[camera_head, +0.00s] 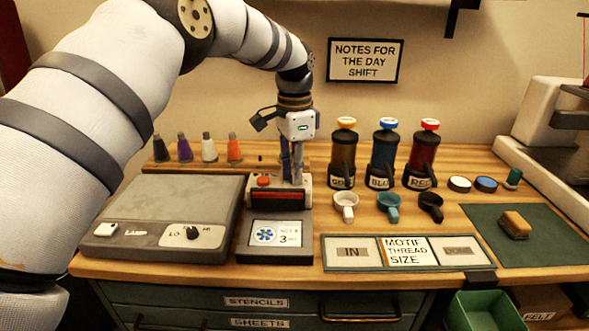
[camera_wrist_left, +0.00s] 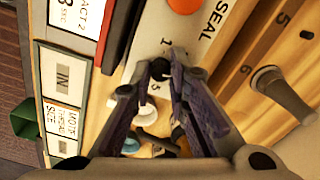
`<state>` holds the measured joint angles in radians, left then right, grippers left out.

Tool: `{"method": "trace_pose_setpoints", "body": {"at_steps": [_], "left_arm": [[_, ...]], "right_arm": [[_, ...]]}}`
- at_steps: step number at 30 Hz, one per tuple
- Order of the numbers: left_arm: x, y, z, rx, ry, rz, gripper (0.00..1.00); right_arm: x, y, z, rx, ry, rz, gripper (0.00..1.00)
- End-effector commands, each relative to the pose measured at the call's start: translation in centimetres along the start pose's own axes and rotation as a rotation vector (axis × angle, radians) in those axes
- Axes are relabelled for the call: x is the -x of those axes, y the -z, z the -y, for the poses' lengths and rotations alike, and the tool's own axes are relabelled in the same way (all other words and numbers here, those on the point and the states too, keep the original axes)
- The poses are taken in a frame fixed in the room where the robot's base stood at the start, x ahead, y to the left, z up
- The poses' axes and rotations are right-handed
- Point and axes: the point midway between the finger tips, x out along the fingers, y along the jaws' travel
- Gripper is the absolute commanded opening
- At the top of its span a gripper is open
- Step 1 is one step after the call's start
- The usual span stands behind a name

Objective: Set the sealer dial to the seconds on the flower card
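The flower card (camera_head: 277,234), with a blue flower, reads "ACT 2" and a 3; its edge shows in the left wrist view (camera_wrist_left: 78,14). Behind it is the sealer (camera_head: 266,184), white with an orange-red button (camera_head: 263,181). In the left wrist view the sealer (camera_wrist_left: 190,42) carries "SEAL" and small dial numbers, a 1 being readable. My left gripper (camera_head: 292,181) points down over the sealer's right part. Its fingertips (camera_wrist_left: 161,70) are close together among the numbers. My right gripper is out of view.
A grey light-box (camera_head: 160,200) with a LO knob is at left. Three jars (camera_head: 385,155) and three cups (camera_head: 389,206) are right of the sealer. A motif board (camera_head: 405,268) lies in front. A green mat (camera_head: 480,225) is at right.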

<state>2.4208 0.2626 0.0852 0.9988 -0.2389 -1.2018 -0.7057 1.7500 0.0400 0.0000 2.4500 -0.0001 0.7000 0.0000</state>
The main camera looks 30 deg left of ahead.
Motion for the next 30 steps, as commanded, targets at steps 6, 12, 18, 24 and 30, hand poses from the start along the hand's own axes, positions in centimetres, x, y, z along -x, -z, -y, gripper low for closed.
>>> {"method": "trace_pose_setpoints", "body": {"at_steps": [6, 12, 18, 24, 30], "left_arm": [[0.1, 0.0, 0.1, 0.001, 0.002, -0.002, 0.25], [0.8, 0.1, 0.1, 0.001, 0.003, -0.004, 0.25], [5.7, 0.1, 0.1, 0.002, 0.007, -0.006, 0.25], [10.4, 0.1, 0.1, 0.002, 0.005, -0.004, 0.25], [12.1, 0.0, 0.1, 0.001, 0.002, -0.002, 0.25]], "right_arm": [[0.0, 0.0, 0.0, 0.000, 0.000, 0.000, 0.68], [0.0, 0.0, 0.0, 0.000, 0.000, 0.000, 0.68], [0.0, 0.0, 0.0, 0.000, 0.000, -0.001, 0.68], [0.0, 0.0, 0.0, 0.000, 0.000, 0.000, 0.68], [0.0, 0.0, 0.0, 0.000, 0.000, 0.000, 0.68]]}}
